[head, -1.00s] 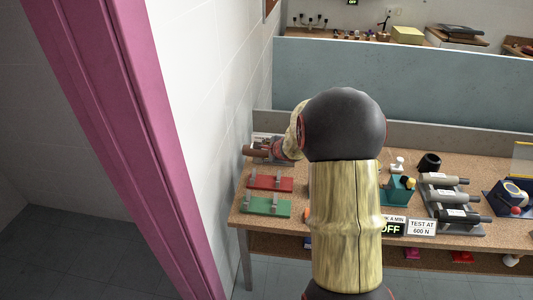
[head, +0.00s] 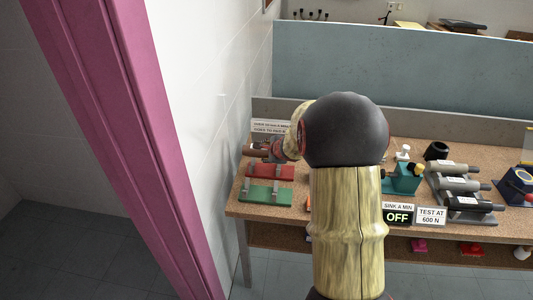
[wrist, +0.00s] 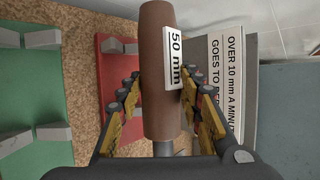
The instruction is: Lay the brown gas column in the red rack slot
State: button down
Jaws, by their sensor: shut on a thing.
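My gripper (wrist: 160,88) is shut on the brown gas column (wrist: 158,45), which carries a white "50 mm" label; a thin grey rod shows at its near end. In the head view the column (head: 258,149) sticks out left of my gripper (head: 275,151), just behind the red rack (head: 270,172). In the wrist view the red rack (wrist: 112,105) lies below and left of the column, partly hidden by a finger. The column appears held above the rack's level, not in its slot; the exact gap is unclear.
A green rack (head: 265,194) lies in front of the red one. A sign plate (wrist: 232,75) stands right of the column in the wrist view, near the wall.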

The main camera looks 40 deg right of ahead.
jog(key=shift+f+b, duration=1.75)
jog(key=shift+f, duration=0.05)
jog(key=shift+f, duration=0.55)
jog(key=c, duration=1.6)
grip_release()
jog(key=shift+c, duration=0.2)
jog(key=o, duration=0.5)
jog(key=shift+f, duration=0.25)
jog(key=v, duration=1.2)
